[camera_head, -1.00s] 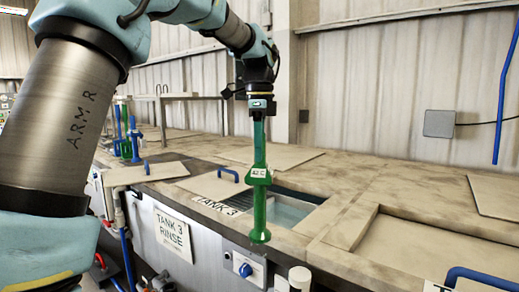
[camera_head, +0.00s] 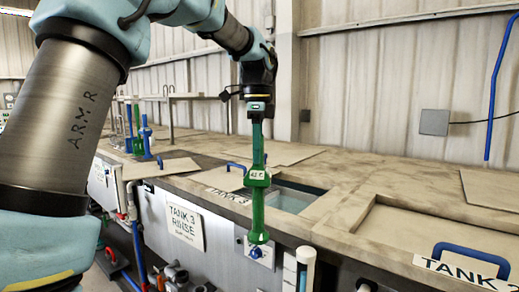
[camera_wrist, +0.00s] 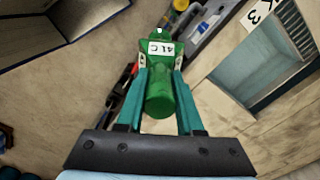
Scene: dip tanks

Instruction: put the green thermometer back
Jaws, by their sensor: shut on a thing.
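The green thermometer (camera_head: 258,212) hangs upright below my gripper (camera_head: 257,125) in the head view, with a white label reading about "41 C" on its body. In the wrist view my gripper (camera_wrist: 160,95) has its teal fingers shut on both sides of the thermometer (camera_wrist: 160,48). In the head view the thermometer appears in front of the tank 3 front edge, left of the open tank 3 (camera_head: 290,200). Its lower end is in the air. At the left back, green and blue upright tools (camera_head: 137,130) stand at the bench edge.
A lid with a blue handle (camera_head: 236,166) lies beside the opening. Another blue handle (camera_head: 472,258) is at lower right. Pipes and valves run low along the front.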

